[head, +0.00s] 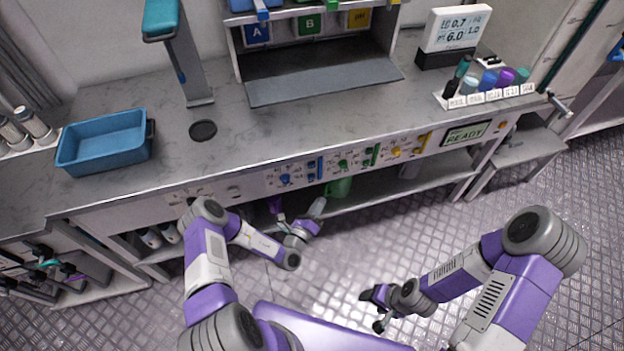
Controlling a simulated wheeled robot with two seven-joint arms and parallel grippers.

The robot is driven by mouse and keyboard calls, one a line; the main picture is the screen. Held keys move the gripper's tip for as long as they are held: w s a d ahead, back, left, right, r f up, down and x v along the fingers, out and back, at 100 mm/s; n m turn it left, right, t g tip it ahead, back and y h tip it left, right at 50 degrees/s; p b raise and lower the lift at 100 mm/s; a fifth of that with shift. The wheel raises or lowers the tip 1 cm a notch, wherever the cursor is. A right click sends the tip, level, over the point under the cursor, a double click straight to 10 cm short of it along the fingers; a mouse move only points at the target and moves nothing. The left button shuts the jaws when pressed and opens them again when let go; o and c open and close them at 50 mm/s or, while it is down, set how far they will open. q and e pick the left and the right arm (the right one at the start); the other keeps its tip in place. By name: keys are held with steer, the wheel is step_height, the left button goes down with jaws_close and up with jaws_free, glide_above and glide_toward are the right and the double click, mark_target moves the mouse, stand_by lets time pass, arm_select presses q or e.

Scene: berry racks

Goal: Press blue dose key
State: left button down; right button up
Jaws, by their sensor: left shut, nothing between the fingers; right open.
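The blue dose key (285,180) appears to be the small round blue key on the bench's front control panel, left of a blue vertical bar (319,167). My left gripper (317,209) is shut and empty, below the panel and a little right of the blue key, apart from it. Its fingertips are small and partly hard to make out against the lower shelf. My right gripper (371,311) is open and empty, low over the floor, well away from the panel.
Green (342,165) and yellow (396,151) keys sit further right on the panel, before a READY display (464,133). A blue bin (104,143) and a rack of coloured vials (487,97) stand on the worktop. A green container (339,187) is under the panel.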

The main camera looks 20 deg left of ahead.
mark_target(311, 177)
arm_select(q)
steer(key=w+a+b, duration=0.2)
steer(key=w+a, duration=0.1)
steer(key=w, duration=0.2)
steer(key=shift+w+a, duration=0.2)
steer(key=shift+a, duration=0.15)
stand_by(1.8)
steer(key=shift+w+a, duration=0.2)
steer(key=shift+w, duration=0.15)
steer(key=shift+w+a+b, duration=0.25)
steer(key=shift+w+b, duration=0.15)
stand_by(0.7)
steer(key=shift+s, duration=0.1)
steer(key=shift+s+d+p, duration=0.45)
steer(key=shift+s+p, duration=0.1)
steer(key=shift+s, duration=0.1)
steer(key=shift+s, duration=0.1)
